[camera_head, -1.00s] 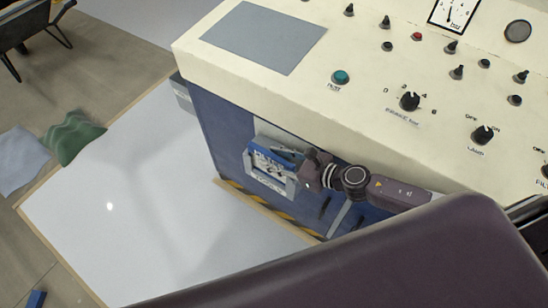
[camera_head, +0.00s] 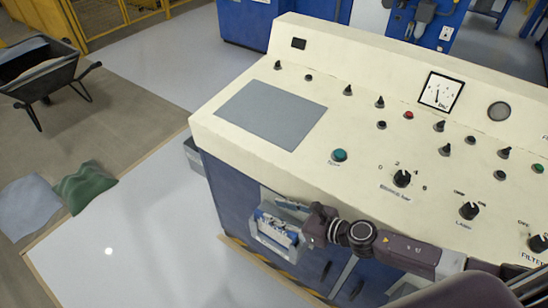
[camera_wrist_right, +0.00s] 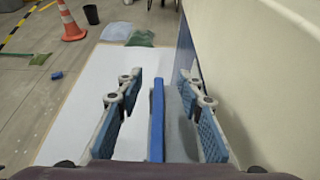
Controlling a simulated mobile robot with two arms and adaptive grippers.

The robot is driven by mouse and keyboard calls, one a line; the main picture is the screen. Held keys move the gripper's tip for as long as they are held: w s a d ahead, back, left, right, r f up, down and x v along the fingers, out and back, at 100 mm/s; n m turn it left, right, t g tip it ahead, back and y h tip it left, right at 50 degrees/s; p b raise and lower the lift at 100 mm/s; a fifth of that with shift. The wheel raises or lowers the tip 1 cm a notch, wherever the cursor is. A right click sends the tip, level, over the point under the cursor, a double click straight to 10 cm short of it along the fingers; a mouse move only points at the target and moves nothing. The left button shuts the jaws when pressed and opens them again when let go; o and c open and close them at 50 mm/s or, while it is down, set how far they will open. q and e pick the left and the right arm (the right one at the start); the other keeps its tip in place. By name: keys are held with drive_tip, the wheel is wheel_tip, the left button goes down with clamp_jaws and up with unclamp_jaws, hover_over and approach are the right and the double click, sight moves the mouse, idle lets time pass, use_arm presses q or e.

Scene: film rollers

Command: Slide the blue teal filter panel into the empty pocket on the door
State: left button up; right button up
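The blue filter panel shows edge-on in the right wrist view (camera_wrist_right: 157,125) as an upright blue strip. It stands between the two fingers of my right gripper (camera_wrist_right: 160,84), with visible gaps on both sides, so the gripper is open around it. In the head view the right gripper (camera_head: 288,212) is at a light-framed pocket (camera_head: 272,248) on the dark blue cabinet front. A panel with white and blue markings shows inside that frame, partly hidden by the fingers. How deep it sits cannot be told. My left gripper is not in view.
The cream console top (camera_head: 220,140) with knobs overhangs the cabinet above my right gripper. A yellow-black stripe (camera_head: 258,258) runs along the cabinet's base. The pale floor (camera_head: 150,230) left of the cabinet is clear.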

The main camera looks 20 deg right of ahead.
drive_tip(key=w+a+r+m+t+h+p, duration=0.1)
drive_tip(key=a+r+m+h+p, duration=0.1)
drive_tip(key=r, duration=0.6)
drive_tip(key=a+r+m+t+h+p, duration=0.1)
drive_tip(key=a+r+m+h+p, duration=0.15)
drive_tip(key=r, duration=0.45)
wheel_tip(320, 180, up, 6)
drive_tip(key=s+d+m+h+b, duration=0.1)
drive_tip(key=s+d+m+h, duration=0.1)
drive_tip(key=m+h, duration=0.2)
drive_tip(key=shift+s+d+t+h, duration=0.3)
drive_tip(key=shift+s+t+h, duration=0.1)
drive_tip(key=shift+h, duration=0.05)
